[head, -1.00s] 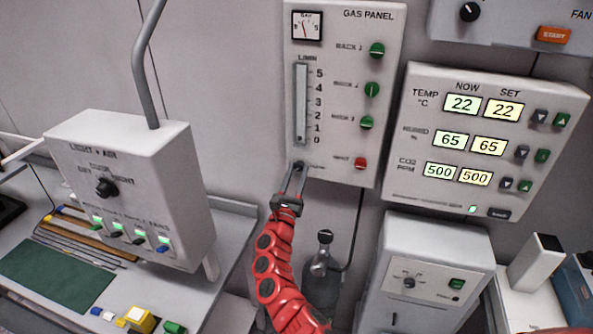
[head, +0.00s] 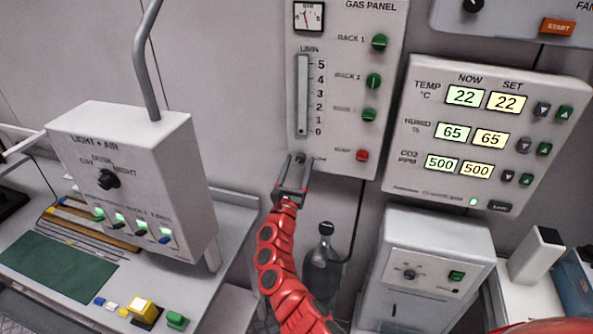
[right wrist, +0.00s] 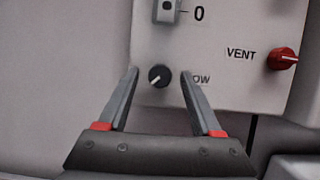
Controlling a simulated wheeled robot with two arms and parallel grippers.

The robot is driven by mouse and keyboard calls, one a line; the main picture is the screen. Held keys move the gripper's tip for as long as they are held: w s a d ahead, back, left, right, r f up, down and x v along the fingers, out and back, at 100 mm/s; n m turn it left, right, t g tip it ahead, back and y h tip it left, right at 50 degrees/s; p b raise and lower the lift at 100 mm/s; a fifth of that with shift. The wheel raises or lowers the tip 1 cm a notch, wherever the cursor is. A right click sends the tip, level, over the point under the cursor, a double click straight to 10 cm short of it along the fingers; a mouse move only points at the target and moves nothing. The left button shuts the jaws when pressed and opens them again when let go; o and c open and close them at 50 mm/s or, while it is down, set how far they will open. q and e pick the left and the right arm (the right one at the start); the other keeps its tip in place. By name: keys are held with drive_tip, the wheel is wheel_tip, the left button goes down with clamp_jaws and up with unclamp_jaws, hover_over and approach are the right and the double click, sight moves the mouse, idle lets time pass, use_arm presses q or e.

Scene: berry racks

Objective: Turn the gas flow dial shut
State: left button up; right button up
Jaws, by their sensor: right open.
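The gas flow dial (right wrist: 159,76) is a small dark round knob with a pale pointer line at the bottom of the gas panel (right wrist: 225,80), beside a partly hidden label ending in "OW". Its line points to the lower left in the right wrist view. My right gripper (right wrist: 156,74) is open, one finger on each side of the dial, with gaps on both sides. In the head view the right gripper (head: 299,160) is at the panel's lower left corner, partly hiding the dial. I cannot tell how deep the fingertips reach. My left gripper is not in view.
The red vent knob (right wrist: 284,58) is to the right of the flow dial. The flow gauge (head: 302,95) is above it, and green rack knobs (head: 373,81) are up the right side. A dark bottle (head: 322,265) stands below the panel, right of my arm.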

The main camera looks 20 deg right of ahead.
drive_tip(key=shift+s+a+f, duration=0.15)
drive_tip(key=shift+s+a, duration=0.15)
drive_tip(key=b+v, duration=0.2)
drive_tip(key=v, duration=1.4)
drive_tip(key=shift+s+f, duration=0.2)
drive_tip(key=shift+s, duration=0.05)
